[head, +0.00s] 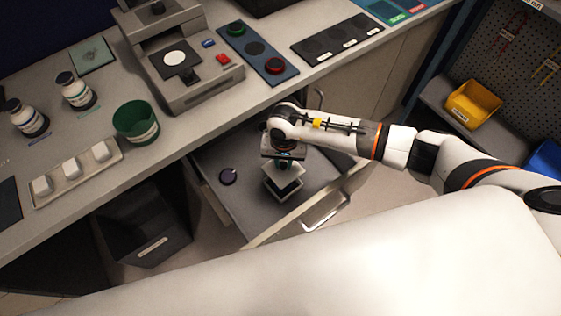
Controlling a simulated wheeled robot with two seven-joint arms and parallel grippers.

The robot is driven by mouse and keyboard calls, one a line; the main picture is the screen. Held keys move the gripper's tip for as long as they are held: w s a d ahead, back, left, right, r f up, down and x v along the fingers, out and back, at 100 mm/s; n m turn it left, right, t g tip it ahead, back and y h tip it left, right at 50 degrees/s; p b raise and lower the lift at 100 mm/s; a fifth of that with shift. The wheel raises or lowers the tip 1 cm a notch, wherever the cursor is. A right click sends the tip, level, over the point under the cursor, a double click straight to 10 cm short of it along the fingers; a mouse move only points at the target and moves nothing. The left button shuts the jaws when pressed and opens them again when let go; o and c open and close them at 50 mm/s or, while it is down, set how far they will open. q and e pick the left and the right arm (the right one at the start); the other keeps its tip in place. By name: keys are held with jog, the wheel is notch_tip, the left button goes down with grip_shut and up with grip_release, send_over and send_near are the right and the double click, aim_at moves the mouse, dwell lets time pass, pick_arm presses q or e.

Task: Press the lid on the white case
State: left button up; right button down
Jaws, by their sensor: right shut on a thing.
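My right gripper (284,188) points down over the open drawer (245,210) below the counter's front edge. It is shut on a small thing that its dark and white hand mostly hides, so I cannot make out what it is. I cannot tell for sure whether any of these is the white case, and no separate lid is clear. My left gripper is not in view.
A green cup (136,122), white bottles (77,92) and a grey press-like device (185,65) stand on the counter. A black bin (145,230) is below it. A yellow bin (473,104) sits at right.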

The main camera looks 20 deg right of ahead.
aim_at(283, 170)
jog(key=shift+w+f, duration=0.1)
jog(key=shift+f, duration=0.8)
jog(key=shift+f+b, duration=0.5)
jog(key=shift+b, duration=0.05)
notch_tip(283, 170, down, 4)
jog(key=shift+r+b, duration=0.25)
jog(key=shift+b, duration=0.95)
jog(key=shift+f+b, duration=0.65)
jog(key=shift+b, duration=0.05)
jog(key=shift+r+b, duration=0.1)
jog(key=shift+b, duration=0.25)
jog(key=shift+f+b, duration=0.2)
jog(key=shift+b, duration=0.45)
jog(key=c, duration=1.2)
grip_release()
jog(key=shift+o, duration=0.7)
